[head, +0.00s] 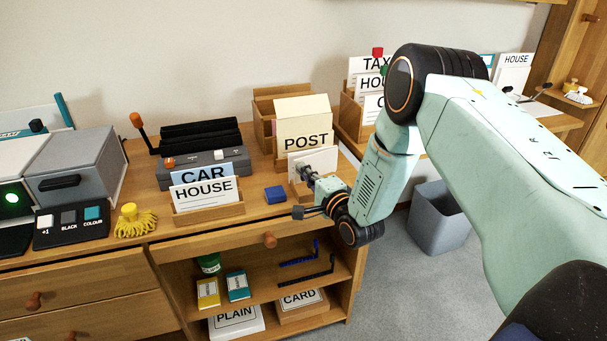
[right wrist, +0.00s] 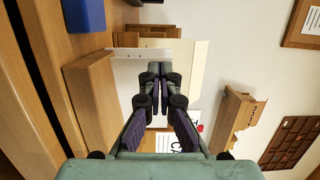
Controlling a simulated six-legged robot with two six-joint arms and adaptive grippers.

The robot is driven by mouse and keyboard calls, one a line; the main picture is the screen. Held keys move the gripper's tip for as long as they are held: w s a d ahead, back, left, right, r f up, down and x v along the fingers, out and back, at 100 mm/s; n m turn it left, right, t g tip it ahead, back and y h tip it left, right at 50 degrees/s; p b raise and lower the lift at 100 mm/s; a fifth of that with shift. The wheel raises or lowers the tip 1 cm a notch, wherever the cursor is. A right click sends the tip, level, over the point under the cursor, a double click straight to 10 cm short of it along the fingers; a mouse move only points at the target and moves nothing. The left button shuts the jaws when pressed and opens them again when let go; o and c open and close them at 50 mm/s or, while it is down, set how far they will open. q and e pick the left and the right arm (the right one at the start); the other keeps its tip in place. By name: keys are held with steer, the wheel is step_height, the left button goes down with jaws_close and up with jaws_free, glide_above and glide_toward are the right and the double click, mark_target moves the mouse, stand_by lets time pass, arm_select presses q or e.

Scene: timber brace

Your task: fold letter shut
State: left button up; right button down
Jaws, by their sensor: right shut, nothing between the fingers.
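A white sheet, seemingly the letter (head: 298,158), stands upright in a small wooden holder at the right end of the desk, in front of the POST rack. My right gripper (head: 304,170) is in front of it and covers part of it. In the right wrist view the gripper (right wrist: 160,68) is shut with its fingertips together and nothing between them. The white sheet (right wrist: 128,53) shows just past the fingers, beside the wooden holder (right wrist: 90,85). Whether the fingertips touch the sheet I cannot tell. My left gripper is not in view.
A blue block (head: 275,195) lies left of the holder. The CAR and HOUSE cards stand in a wooden rack (head: 209,213) further left. The POST rack (head: 264,110) stands behind. A grey bin (head: 440,218) is on the floor beyond the desk's right edge.

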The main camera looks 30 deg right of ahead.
steer(key=shift+w, duration=0.35)
steer(key=shift+w+a+b, duration=0.15)
steer(key=shift+w+b, duration=0.45)
steer(key=shift+w, duration=0.15)
steer(key=shift+w+a+b, duration=0.15)
steer(key=shift+w+b, duration=0.4)
steer(key=shift+w, duration=0.15)
steer(key=shift+s, duration=0.1)
